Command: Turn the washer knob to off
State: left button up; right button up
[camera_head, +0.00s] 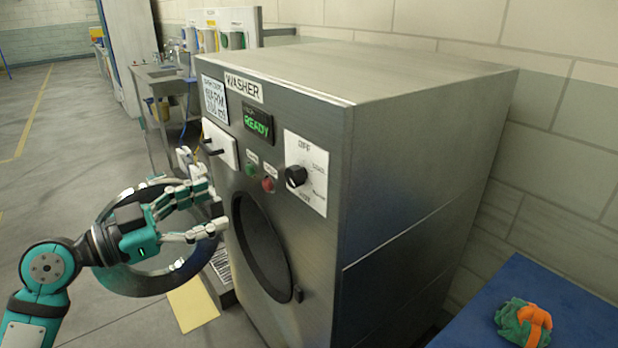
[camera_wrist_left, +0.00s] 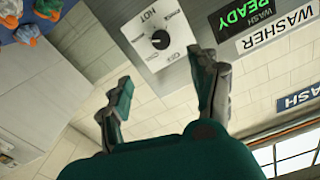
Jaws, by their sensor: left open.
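The washer (camera_head: 400,170) is a grey metal box with a green READY display (camera_head: 258,124). Its black knob (camera_head: 296,176) sits on a white dial plate marked OFF at the top and HOT at the bottom. The knob also shows in the left wrist view (camera_wrist_left: 161,40), beyond the fingertips; its exact setting is hard to read. My left gripper (camera_head: 218,208) is open and empty, in front of the washer, left of and lower than the knob and apart from it. In the wrist view its fingers (camera_wrist_left: 165,72) are spread wide. My right gripper is not in view.
The round washer door (camera_head: 115,270) stands open behind my left arm. A green button (camera_head: 251,170) and a red button (camera_head: 268,185) lie left of the knob. A green and orange bag (camera_head: 525,322) lies on a blue surface (camera_head: 585,322). Open floor lies left.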

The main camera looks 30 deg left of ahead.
aim_at(290, 177)
pick_arm(q)
jog(key=p+x, duration=0.2)
jog(key=x, duration=0.3)
jog(key=p+x, duration=0.2)
jog(key=x, duration=0.3)
jog(key=p+x, duration=0.3)
jog(key=x, duration=0.3)
jog(key=shift+w+a, duration=0.2)
jog(key=shift+w, duration=0.05)
jog(key=shift+w+d, duration=0.2)
jog(key=shift+w, duration=0.25)
jog(key=shift+f, duration=0.1)
jog(key=c, duration=1.2)
jog(key=shift+o, duration=0.2)
